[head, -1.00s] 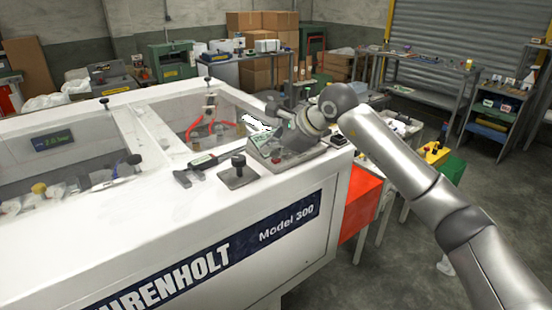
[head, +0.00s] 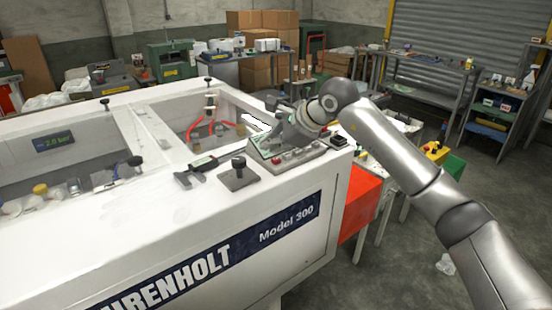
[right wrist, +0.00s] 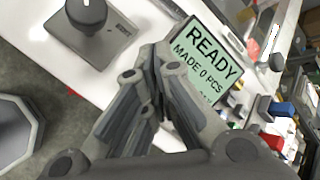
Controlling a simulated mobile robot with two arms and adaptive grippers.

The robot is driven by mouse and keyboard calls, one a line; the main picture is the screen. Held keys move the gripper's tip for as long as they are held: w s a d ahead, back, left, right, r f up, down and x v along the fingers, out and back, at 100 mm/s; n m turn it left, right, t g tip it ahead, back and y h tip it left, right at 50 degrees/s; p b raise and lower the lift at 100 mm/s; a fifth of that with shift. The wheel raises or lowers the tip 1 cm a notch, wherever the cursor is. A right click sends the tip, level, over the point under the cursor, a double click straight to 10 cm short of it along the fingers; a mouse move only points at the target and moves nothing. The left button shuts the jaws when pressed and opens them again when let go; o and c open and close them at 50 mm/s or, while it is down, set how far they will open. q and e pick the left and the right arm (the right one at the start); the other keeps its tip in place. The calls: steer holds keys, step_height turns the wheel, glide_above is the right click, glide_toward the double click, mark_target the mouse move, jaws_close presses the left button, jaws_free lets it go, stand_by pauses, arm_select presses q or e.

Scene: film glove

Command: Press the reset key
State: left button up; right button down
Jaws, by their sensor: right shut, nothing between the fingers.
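The control panel (head: 312,152) sits on the near right corner of the white machine, with small red buttons (head: 276,160) along its front edge. I cannot tell which one is the reset key. Its display (right wrist: 213,58) reads "READY" and "MADE 0 PCS" in the right wrist view. My right gripper (head: 284,138) is over the panel and hides part of it. In the right wrist view the fingers of my right gripper (right wrist: 156,72) are shut and empty, beside the display and partly covering it. Whether they touch the panel is unclear. My left gripper is out of view.
A black knob on a grey plate (head: 238,176) and a caliper-like tool (head: 195,172) lie left of the panel on the machine top (head: 120,215). Open bays with bottles and red tubing lie behind. A red cabinet (head: 360,200) stands at right.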

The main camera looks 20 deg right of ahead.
step_height(320, 180, up, 5)
steer(key=p, duration=0.2)
steer(key=shift+p, duration=0.4)
stand_by(0.3)
